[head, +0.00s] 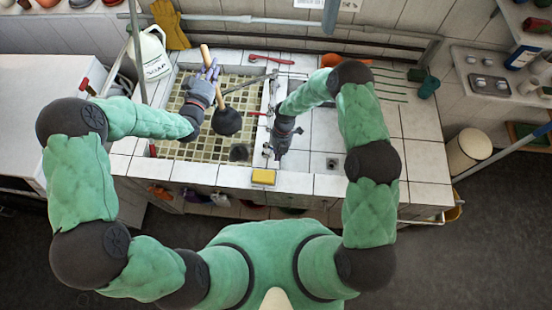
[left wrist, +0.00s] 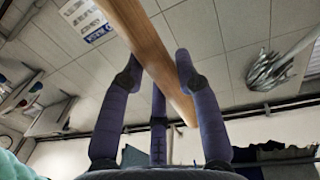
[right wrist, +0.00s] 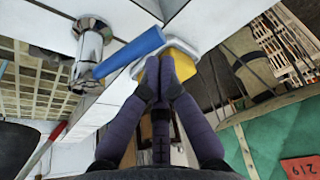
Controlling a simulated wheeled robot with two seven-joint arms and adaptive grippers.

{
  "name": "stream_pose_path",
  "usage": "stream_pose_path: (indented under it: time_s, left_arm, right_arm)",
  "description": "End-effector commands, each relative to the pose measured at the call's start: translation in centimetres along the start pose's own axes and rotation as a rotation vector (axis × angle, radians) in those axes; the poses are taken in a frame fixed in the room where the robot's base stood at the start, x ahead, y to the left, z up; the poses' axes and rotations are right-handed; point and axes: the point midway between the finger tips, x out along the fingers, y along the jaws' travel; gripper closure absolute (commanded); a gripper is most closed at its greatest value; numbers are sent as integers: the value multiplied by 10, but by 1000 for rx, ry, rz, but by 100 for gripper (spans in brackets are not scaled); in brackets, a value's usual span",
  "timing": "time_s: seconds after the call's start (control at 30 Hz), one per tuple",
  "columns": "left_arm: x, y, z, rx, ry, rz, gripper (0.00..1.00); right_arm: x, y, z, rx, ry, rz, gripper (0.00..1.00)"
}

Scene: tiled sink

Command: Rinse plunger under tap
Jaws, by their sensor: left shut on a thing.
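The plunger has a wooden handle (head: 205,57) and a dark rubber cup (head: 226,122), and the cup hangs over the tiled sink basin (head: 185,150). My left gripper (head: 208,80) is shut on the handle. In the left wrist view the handle (left wrist: 150,50) runs between the fingers. A thin grey spout (head: 250,82) reaches over the basin near the cup; I see no water. My right gripper (head: 280,140) is right of the basin, its fingertips together and empty. In the right wrist view a chrome tap fitting (right wrist: 90,45) with a blue lever (right wrist: 130,52) is just left of the fingertips.
A yellow sponge (head: 263,177) lies at the counter's front edge. A red lever (head: 258,114) sits by the basin's right side. The right tiled counter (head: 413,120) is mostly clear.

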Motion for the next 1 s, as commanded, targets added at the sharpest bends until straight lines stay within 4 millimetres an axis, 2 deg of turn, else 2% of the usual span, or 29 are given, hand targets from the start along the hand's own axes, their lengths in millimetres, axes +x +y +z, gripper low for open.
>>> stream_pose_path:
  time_s: [0.5, 0.67, 0.8, 1.0]
  left_arm:
    - [0, 0, -1, 1, 3, 0, 100]
    - [0, 0, -1, 1, 3, 0, 100]
    - [0, 0, -1, 1, 3, -1, 100]
    - [0, 0, -1, 1, 3, 0, 100]
  right_arm:
    - [-4, 0, 7, -13, -1, -4, 100]
    - [-7, -2, 16, -106, -2, -33, 100]
    - [-10, -4, 25, -104, -1, -33, 100]
    - [-11, -3, 27, -104, -1, -33, 100]
